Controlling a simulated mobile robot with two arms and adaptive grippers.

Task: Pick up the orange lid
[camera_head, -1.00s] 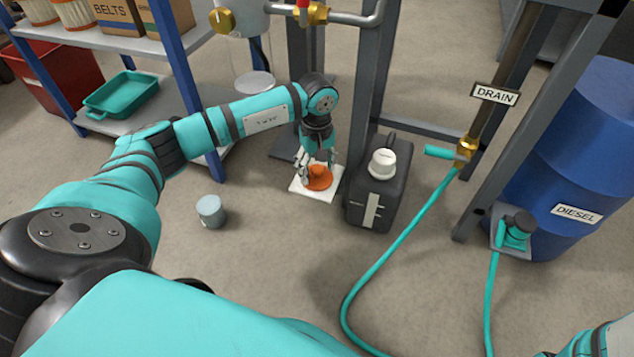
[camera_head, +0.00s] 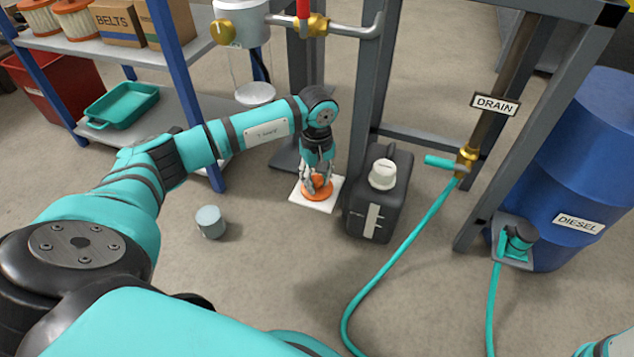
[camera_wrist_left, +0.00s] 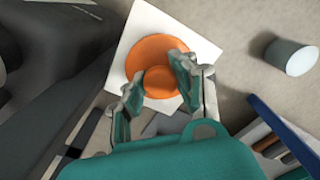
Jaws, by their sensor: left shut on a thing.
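The orange lid (camera_head: 318,192) is a round disc with a raised knob. It lies on a white square pad (camera_head: 331,199) on the floor, left of the black jug. My left gripper (camera_head: 317,187) points down over it, with its fingers on both sides of the knob and shut on it. In the left wrist view the lid (camera_wrist_left: 151,54) shows with its knob between the two fingers (camera_wrist_left: 156,84). I cannot tell any gap between the lid and the pad.
A black jug (camera_head: 366,212) with a white cap stands just right of the pad. A grey cylinder (camera_head: 210,222) stands on the floor to the left. A teal hose (camera_head: 388,270) runs along the floor at right. Grey frame posts (camera_head: 367,100) rise behind the pad.

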